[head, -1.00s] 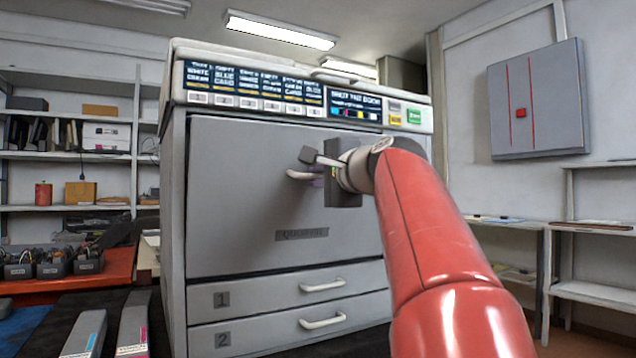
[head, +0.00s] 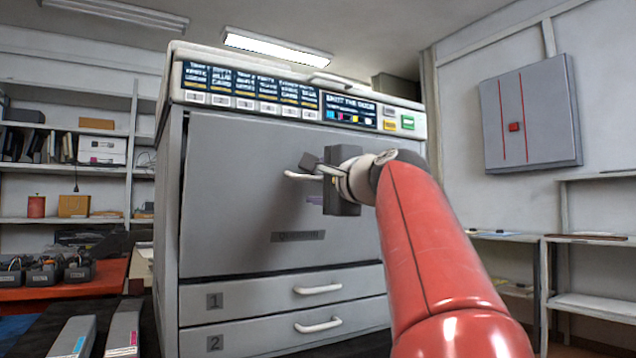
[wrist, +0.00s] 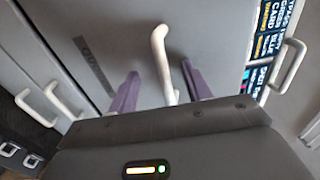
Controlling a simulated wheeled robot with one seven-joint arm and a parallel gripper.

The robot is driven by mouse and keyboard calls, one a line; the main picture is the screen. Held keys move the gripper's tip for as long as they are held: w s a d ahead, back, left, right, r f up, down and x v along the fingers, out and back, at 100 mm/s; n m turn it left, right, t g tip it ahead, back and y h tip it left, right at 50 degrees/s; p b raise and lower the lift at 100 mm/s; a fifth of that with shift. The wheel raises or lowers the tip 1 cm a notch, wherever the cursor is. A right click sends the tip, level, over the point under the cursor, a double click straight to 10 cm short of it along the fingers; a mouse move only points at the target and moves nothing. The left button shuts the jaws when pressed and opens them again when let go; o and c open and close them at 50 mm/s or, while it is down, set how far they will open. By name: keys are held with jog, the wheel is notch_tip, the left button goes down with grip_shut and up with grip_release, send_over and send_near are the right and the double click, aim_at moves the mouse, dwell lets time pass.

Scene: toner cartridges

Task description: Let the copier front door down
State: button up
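The copier front door (head: 240,200) is a large grey panel below the control strip, standing nearly upright. A narrow dark gap runs along its left edge; I cannot tell whether it is fully shut. Its pale bar handle (head: 298,176) sticks out near the upper middle. My gripper (head: 314,182) is at the handle, partly hiding it in the head view. In the wrist view, the handle (wrist: 160,45) runs between the two purple fingers of my gripper (wrist: 160,72), with a visible gap on each side. The fingers are open around it.
Two drawers with pale handles (head: 318,289) (head: 319,325) lie below the door. Cartridge boxes (head: 122,330) sit on a dark surface at the lower left. Shelves with bins (head: 75,270) stand left. A wall cabinet (head: 530,115) and low shelves (head: 590,305) are at right.

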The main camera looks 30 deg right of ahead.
jog(key=shift+o, duration=0.2)
jog(key=shift+r, duration=0.15)
jog(key=shift+s, duration=0.2)
jog(key=s+f, duration=0.3)
jog(key=s, duration=0.6)
jog(key=shift+s+d, duration=0.15)
jog(key=shift+s, duration=0.25)
jog(key=shift+s, duration=0.1)
